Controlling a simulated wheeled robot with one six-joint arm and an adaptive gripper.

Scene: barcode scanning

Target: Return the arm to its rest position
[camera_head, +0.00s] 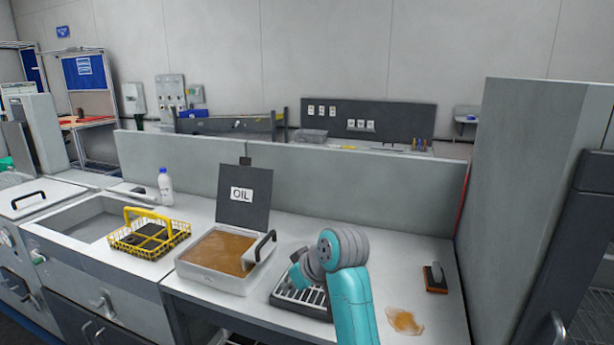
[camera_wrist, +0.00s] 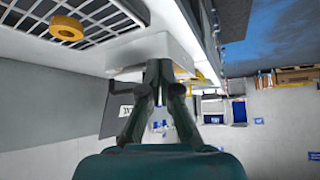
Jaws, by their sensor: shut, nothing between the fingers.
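My arm (camera_head: 349,290) is teal with grey joints. In the head view it rises from the bottom edge and bends left above the counter, over a dark slatted tray (camera_head: 292,297). My gripper (camera_wrist: 160,68) shows in the wrist view with its two dark fingers drawn together at the tips and nothing held. In the head view the fingers cannot be made out behind the arm's grey joints. The wrist view is upside down, with the counter and a grate along its top.
A yellow ring (camera_wrist: 67,28) lies on the grate. An oil box (camera_head: 215,272) with its lid up stands left of my arm, beside a yellow basket (camera_head: 148,240) and a white bottle (camera_head: 165,187). A brush (camera_head: 435,279) and a brown spill (camera_head: 405,321) are at the right.

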